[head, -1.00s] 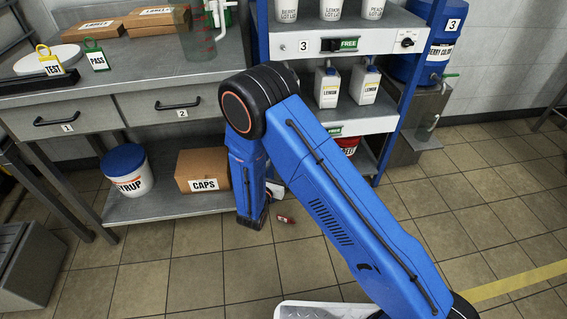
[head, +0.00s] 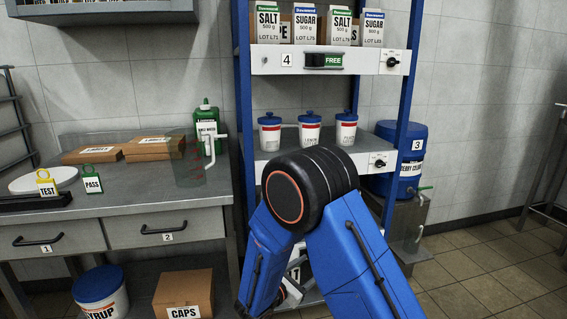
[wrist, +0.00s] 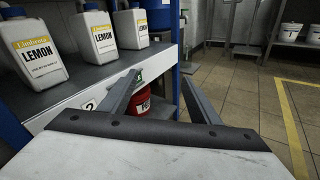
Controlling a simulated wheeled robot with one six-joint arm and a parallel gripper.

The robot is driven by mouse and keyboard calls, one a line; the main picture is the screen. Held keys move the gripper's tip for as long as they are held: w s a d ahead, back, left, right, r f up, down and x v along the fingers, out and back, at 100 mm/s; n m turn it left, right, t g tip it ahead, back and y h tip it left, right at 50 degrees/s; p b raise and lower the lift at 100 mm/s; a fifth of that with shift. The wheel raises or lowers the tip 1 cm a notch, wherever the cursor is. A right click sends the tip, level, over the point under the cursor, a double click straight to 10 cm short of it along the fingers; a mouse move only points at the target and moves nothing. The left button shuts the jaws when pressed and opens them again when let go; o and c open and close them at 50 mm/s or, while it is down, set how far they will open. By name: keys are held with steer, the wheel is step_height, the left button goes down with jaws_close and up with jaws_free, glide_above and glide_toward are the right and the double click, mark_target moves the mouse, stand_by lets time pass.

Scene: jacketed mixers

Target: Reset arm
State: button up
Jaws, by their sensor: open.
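My gripper (wrist: 158,98) shows in the wrist view with its two fingers spread apart and nothing between them. It is in front of the shelf unit, beside a shelf with several white LEMON jugs (wrist: 103,38). A red container (wrist: 150,106) stands on a lower level beyond the fingers, partly hidden by them. In the head view my blue arm is bent in front of the shelf unit (head: 242,100), and the gripper is hidden behind it or too unclear to make out.
A counter (head: 130,204) with drawers stands at left, holding TEST (head: 46,184) and PASS (head: 92,181) tags, boxes and a clear jug (head: 187,165). A blue drum (head: 405,155) stands at right. In the wrist view, open tiled floor (wrist: 240,85) lies to the right.

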steer(key=s+d+r+m+g+y, duration=0.1)
steer(key=s+d+r+m+g, duration=0.4)
steer(key=s+d+r+m, duration=0.45)
steer(key=s+d+r+m+g, duration=0.45)
steer(key=s+d, duration=0.25)
steer(key=d, duration=0.6)
steer(key=s+r+m+y, duration=0.2)
steer(key=s+m+y, duration=0.1)
steer(key=s, duration=0.4)
steer(key=s+a+r+m+t+y, duration=0.1)
steer(key=s+r+m+y, duration=0.1)
steer(key=s+m+y, duration=0.2)
steer(key=s+a+r+m+t+y, duration=0.1)
steer(key=s+r+m+y, duration=0.1)
steer(key=s, duration=0.8)
steer(key=shift+m+y, duration=0.8)
steer(key=shift+m, duration=0.1)
steer(key=shift+o, duration=0.5)
steer(key=shift+a, duration=0.1)
